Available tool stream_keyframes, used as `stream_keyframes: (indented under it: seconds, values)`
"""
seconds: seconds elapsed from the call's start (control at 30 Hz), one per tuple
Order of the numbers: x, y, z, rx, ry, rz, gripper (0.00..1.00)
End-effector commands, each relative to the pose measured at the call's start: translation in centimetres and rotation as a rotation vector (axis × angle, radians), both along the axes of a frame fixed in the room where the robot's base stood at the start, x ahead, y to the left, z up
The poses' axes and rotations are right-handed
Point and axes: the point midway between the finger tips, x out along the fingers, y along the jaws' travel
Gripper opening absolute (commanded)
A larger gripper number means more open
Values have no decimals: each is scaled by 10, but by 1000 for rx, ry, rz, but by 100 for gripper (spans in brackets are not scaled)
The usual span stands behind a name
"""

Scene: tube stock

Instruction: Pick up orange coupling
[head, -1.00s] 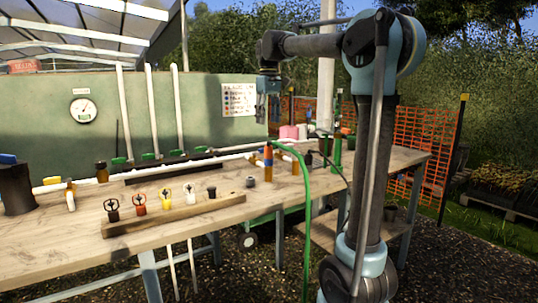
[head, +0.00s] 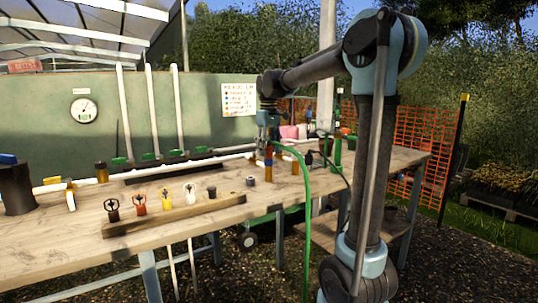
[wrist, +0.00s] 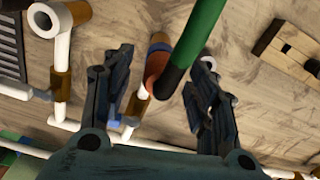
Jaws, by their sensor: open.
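A small upright stack of orange fittings with a blue band (head: 268,163) stands on the bench; I take this as the orange coupling, though I cannot tell its separate parts well. In the wrist view its orange-brown body and blue band (wrist: 159,48) lie between the fingers, partly hidden by a dark green hose. My gripper (head: 268,138) is open and points down, just above the stack. In the wrist view its two fingers (wrist: 165,58) are spread on either side, and no grip on anything shows.
A green hose (head: 306,215) arches beside the stack and hangs off the bench (head: 180,238). An amber fitting (head: 295,167) stands just right. A wooden rack (head: 175,215) holds several valve wheels at front left. White pipes lie behind. The bench front has clear wood.

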Motion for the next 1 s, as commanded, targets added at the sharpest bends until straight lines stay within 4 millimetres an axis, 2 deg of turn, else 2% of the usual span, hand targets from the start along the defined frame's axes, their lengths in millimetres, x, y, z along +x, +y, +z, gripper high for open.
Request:
stream_keyframes:
  seconds: [0.13, 0.37, 0.6, 0.87, 1.0]
  values:
    - [0, 0, -10, 0, 0, 0, 53]
    - [0, 0, -11, 0, 0, 0, 53]
    - [0, 0, -11, 0, 0, 0, 5]
    - [0, 0, -10, 0, 0, 0, 5]
    - [0, 0, -3, 0, 0, 0, 5]
